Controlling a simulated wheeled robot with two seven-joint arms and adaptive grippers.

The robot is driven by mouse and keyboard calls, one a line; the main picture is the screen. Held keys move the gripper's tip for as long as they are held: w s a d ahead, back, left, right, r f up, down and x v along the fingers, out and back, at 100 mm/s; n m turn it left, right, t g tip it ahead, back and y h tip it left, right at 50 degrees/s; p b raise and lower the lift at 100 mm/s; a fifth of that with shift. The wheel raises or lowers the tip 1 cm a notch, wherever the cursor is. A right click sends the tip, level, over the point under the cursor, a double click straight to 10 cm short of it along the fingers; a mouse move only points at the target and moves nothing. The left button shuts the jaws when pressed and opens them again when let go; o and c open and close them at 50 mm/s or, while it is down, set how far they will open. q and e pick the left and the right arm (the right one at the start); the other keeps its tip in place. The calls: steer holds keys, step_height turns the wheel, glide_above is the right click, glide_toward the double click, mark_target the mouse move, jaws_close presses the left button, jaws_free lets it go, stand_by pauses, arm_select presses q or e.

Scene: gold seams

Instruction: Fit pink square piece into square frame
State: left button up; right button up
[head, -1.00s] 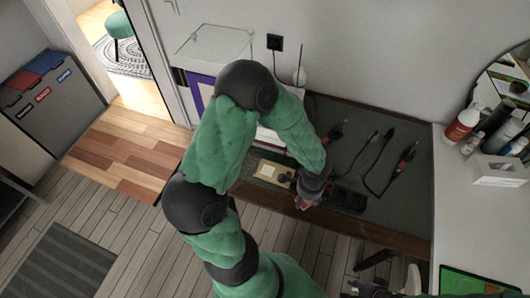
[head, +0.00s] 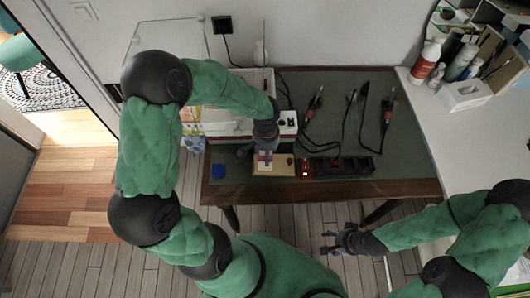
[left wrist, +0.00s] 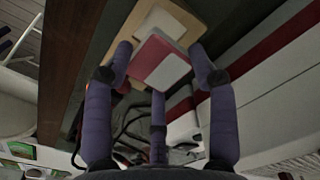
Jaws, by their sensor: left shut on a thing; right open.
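My left gripper (head: 263,162) is over the pale wooden board (head: 287,172) near the front edge of the bench. In the left wrist view its fingers (left wrist: 160,66) are shut on a square piece (left wrist: 158,62), the pink square piece, with pink-red and whitish areas. The board (left wrist: 194,20) lies just beyond the piece, with a whitish square patch (left wrist: 160,22) on it. I cannot tell whether the piece touches the board. The square frame is not clearly made out; the gripper hides part of the board. My right gripper (head: 330,242) is open and empty, in front of the bench.
A blue piece (head: 218,172) lies left of the board. A black power strip (head: 340,167) with a red light is to its right. Cabled tools (head: 387,115) lie behind on the dark mat (head: 340,130). A white counter (head: 445,125) with bottles stands at right.

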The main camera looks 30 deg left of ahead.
arm_select(q)
steer(key=shift+f+b, duration=1.65)
steer(key=shift+f, duration=0.8)
steer(key=shift+b, duration=0.3)
steer(key=shift+f+b, duration=0.45)
stand_by(0.7)
steer(key=o, duration=1.3)
steer(key=shift+r, duration=0.1)
